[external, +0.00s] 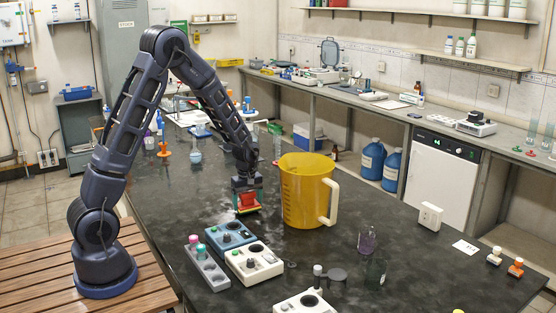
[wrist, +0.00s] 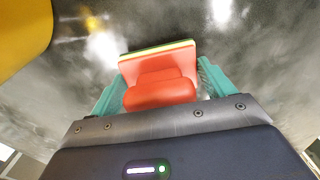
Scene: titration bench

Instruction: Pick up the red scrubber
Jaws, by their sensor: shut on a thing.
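The red scrubber (external: 247,201) has a red handle and a flat pad with a yellow-green edge. It shows large in the wrist view (wrist: 160,90), between the teal fingers. My gripper (external: 248,205) points down at the dark bench top, just left of the yellow pitcher. In the wrist view my gripper (wrist: 158,88) is shut on the scrubber, with one finger on each side of its handle. I cannot tell whether the pad touches the bench.
A large yellow pitcher (external: 304,192) stands close on the right of my gripper. Blue (external: 225,237) and white (external: 254,264) stirrer-like devices and a grey rack (external: 206,266) stand in front. Small glasses (external: 367,240) stand further right.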

